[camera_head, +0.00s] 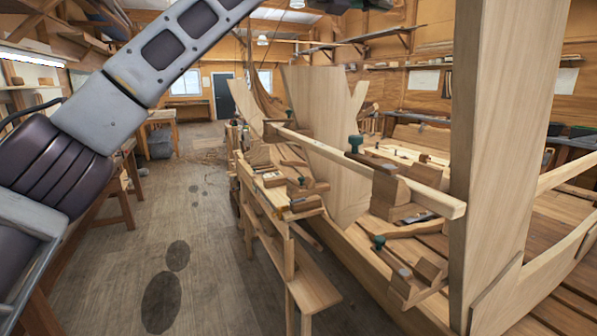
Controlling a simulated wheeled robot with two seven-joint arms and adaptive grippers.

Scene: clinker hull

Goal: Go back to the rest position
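My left arm (125,95) comes in from the left edge and rises across the upper left of the head view. Its upper end runs out of the picture at the top, so my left gripper is hidden. My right gripper is not in view. No object is seen in a gripper.
The wooden boat frame (500,160) fills the right side, close by. A long plank (400,182) with clamps (355,146) juts toward me. A narrow wooden bench (312,288) stands beside it.

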